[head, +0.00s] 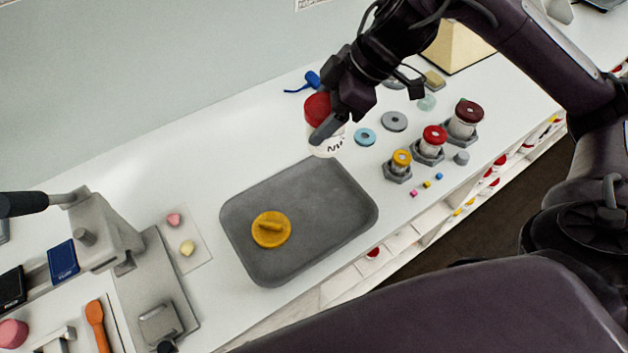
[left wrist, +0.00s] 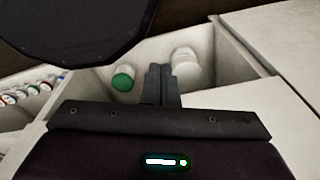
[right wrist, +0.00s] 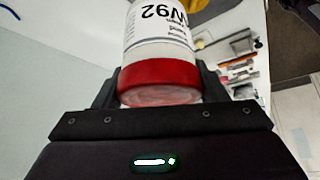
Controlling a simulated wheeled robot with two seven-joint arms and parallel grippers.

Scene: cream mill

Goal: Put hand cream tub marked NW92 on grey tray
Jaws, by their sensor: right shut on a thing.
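The hand cream tub (head: 326,143) is white with a red lid, and part of its black marking shows. In the right wrist view the tub (right wrist: 160,38) reads "W92", partly cut off. My right gripper (head: 338,115) is shut on the tub by its lid end, holding it roughly upright near the far edge of the grey tray (head: 330,215). Its exact height is hard to tell. The tray holds a yellow round lid-like piece with a handle (head: 271,229). My left gripper (left wrist: 160,84) looks shut and empty, over an open compartment; it is outside the head view.
Several tubs, including a yellow-lidded one (head: 401,160) and a red-lidded one (head: 432,140), stand in grey holders right of the tray. A grey press (head: 110,235) stands at left. The compartment holds a green-lidded tub (left wrist: 123,78) and a white one (left wrist: 184,62).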

